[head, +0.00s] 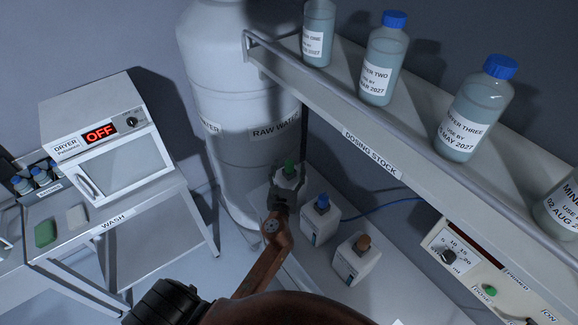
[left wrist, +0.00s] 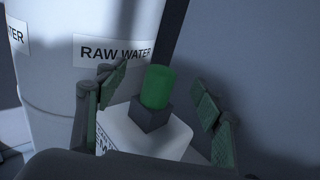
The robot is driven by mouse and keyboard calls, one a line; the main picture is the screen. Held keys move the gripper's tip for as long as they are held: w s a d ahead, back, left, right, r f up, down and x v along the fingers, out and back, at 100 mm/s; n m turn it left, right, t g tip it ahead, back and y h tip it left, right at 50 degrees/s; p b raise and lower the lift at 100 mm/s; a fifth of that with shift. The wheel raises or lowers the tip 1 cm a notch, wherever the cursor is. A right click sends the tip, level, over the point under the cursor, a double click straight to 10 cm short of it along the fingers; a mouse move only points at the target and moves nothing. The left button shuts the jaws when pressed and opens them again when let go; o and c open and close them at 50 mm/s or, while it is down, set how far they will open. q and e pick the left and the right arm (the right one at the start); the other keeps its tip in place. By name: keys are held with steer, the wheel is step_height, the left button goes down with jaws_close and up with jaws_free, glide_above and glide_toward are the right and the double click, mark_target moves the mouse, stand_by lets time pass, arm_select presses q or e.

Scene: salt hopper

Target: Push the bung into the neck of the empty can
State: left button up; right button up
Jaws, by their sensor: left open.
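A green bung (head: 289,168) stands upright at the dark square neck of a white can at the back of the row. In the left wrist view the green bung (left wrist: 157,87) is seen close up on the dark neck (left wrist: 150,116), with the white can (left wrist: 178,139) below. I cannot tell how deep it sits. The can's label is mostly hidden; only a few letters show. My left gripper (head: 286,187) is open above this can. In the left wrist view my left gripper's fingers (left wrist: 162,85) stand either side of the bung, apparently clear of it. My right gripper is not in view.
The raw water tank (head: 235,105) is close behind. The dosing stock shelf (head: 400,165) with bottles overhangs on the right. A dryer (head: 105,140) stands on the wash bench at left.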

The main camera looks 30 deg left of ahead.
mark_target(288, 168)
arm_select(q)
steer(key=shift+v, duration=2.35)
steer(key=v, duration=1.2)
